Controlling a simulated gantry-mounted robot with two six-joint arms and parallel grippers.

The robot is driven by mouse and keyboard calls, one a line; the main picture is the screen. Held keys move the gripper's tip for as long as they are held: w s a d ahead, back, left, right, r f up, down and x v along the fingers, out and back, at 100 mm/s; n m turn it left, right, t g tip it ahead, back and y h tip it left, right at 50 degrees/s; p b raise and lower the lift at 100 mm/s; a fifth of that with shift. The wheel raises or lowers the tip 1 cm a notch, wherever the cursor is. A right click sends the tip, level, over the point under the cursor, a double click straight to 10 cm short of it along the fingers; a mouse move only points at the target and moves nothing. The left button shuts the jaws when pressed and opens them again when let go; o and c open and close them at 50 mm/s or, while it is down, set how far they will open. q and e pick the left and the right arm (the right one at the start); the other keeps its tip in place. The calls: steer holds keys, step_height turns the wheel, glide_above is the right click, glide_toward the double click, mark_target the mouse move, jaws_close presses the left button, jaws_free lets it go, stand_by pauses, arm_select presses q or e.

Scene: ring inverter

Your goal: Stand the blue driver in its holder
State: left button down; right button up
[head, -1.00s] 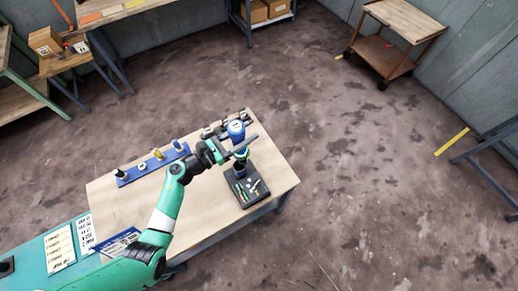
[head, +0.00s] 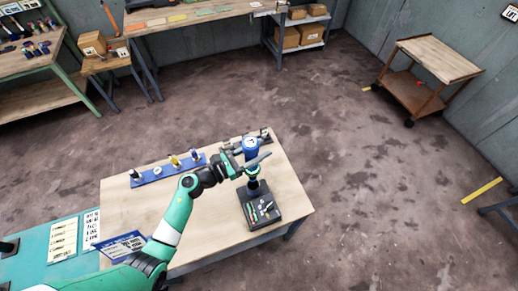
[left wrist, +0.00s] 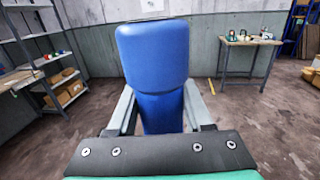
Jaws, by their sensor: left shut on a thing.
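The blue driver (head: 250,145) is upright in my left gripper (head: 248,165), over the right part of the work table. In the left wrist view the blue handle (left wrist: 155,60) fills the middle, with a grey finger on each side of it. A black holder (head: 257,189) stands directly below the driver, at the back of a dark tray (head: 247,217). The driver's lower end is hidden by the gripper, so I cannot tell whether it is inside the holder. My right gripper is not in view.
A blue rack (head: 147,179) with several small parts lies left of the gripper on the wooden table (head: 125,205). Grey-black items (head: 262,134) lie just behind the driver. Small tools lie in the dark tray. The table's right end is bare.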

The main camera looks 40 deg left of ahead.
arm_select(q)
step_height(320, 180, down, 13)
steer(key=b, duration=1.2)
steer(key=shift+f+b, duration=0.2)
steer(key=shift+b, duration=0.1)
steer(key=shift+f, duration=0.15)
steer(key=shift+c, duration=1.1)
jaws_free()
steer(key=shift+f, duration=0.2)
steer(key=v, duration=1.1)
steer(key=shift+s+r, duration=0.15)
steer(key=shift+s, duration=0.15)
steer(key=shift+a+r, duration=0.1)
